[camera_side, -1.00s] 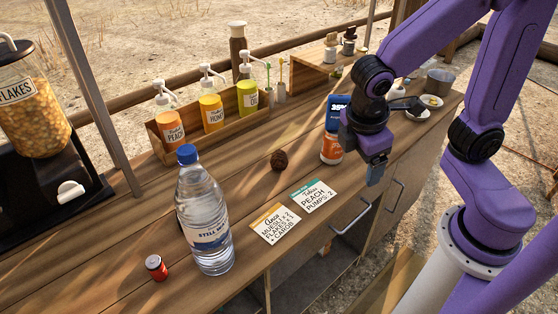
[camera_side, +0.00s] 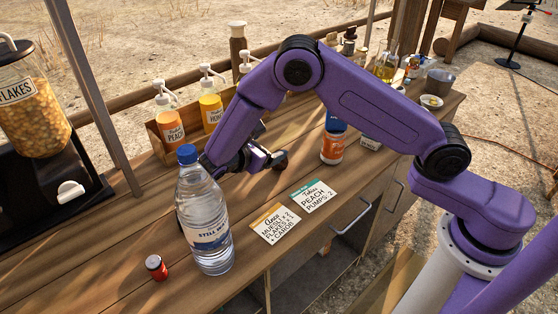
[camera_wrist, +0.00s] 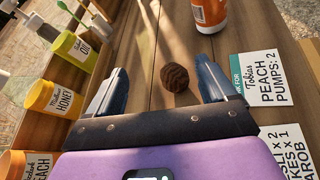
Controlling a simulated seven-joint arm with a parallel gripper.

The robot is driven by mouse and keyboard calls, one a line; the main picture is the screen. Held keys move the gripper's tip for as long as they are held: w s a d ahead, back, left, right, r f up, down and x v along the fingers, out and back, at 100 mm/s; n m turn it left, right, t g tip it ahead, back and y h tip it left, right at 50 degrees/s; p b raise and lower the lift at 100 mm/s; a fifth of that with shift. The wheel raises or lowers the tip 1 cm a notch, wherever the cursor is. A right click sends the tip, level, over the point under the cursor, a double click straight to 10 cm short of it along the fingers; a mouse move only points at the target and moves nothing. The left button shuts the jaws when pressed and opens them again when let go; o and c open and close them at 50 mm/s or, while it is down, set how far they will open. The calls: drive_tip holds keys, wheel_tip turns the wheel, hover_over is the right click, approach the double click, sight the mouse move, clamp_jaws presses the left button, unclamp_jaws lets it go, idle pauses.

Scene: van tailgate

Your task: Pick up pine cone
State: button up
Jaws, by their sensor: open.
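The pine cone is a small dark brown ball on the wooden counter (camera_side: 120,262). In the wrist view the pine cone (camera_wrist: 174,77) lies between my two open fingertips, nearer the right one, with a gap on both sides. My gripper (camera_wrist: 161,68) is open and empty. In the side view my gripper (camera_side: 265,158) is low over the counter at the cone's spot, and the cone is hard to tell from the dark fingers there.
A tall water bottle (camera_side: 205,225) stands close to my wrist in the side view. Pump bottles in a wooden rack (camera_side: 158,140) stand behind. An orange-and-white bottle (camera_side: 332,148) stands to the right, order cards (camera_side: 275,223) in front. A small red can (camera_side: 156,267) is at front left.

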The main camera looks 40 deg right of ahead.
sight(276, 170)
drive_tip(key=shift+f, duration=3.4)
drive_tip(key=x, duration=0.5)
drive_tip(key=shift+f, duration=0.2)
drive_tip(key=c, duration=1.1)
